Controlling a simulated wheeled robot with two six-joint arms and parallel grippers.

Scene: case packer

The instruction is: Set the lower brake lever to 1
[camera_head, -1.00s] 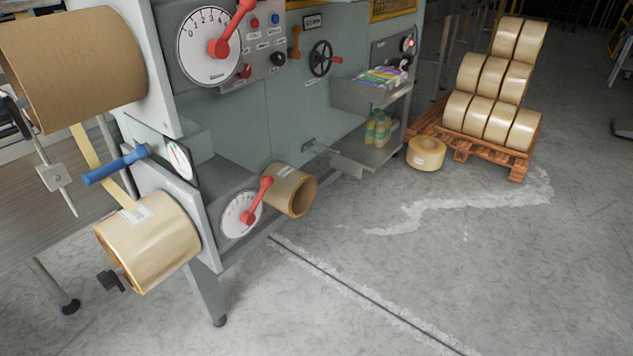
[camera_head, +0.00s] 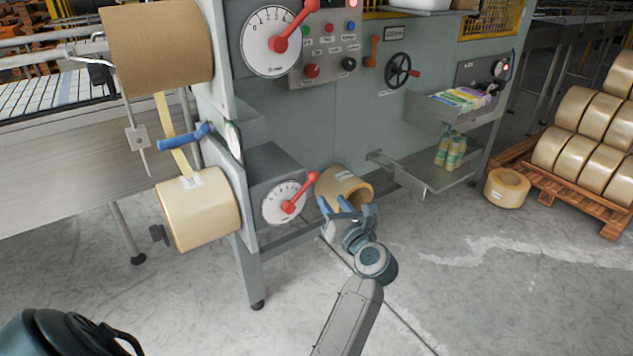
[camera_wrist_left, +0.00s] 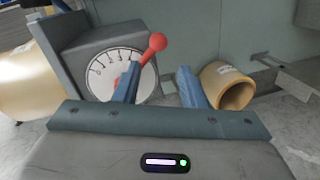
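The lower brake lever (camera_head: 299,194) is red with a round knob, on a white numbered dial (camera_head: 274,209) low on the machine front. It leans up and to the right. In the left wrist view the lever's knob (camera_wrist_left: 157,42) shows above and between my fingers, and the dial (camera_wrist_left: 103,74) is partly hidden by the left finger. The exact number it points to is not clear. My left gripper (camera_head: 341,204) is open and empty, to the right of the lever and apart from it. Its fingers also show in the left wrist view (camera_wrist_left: 159,72). My right gripper is not in view.
A cardboard-core tape roll (camera_head: 344,183) lies just behind my left gripper. A large tape roll (camera_head: 202,212) hangs left of the dial, below a blue handle (camera_head: 186,137). An upper dial with a red lever (camera_head: 292,38) sits above. A shelf (camera_head: 430,177) juts out right.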

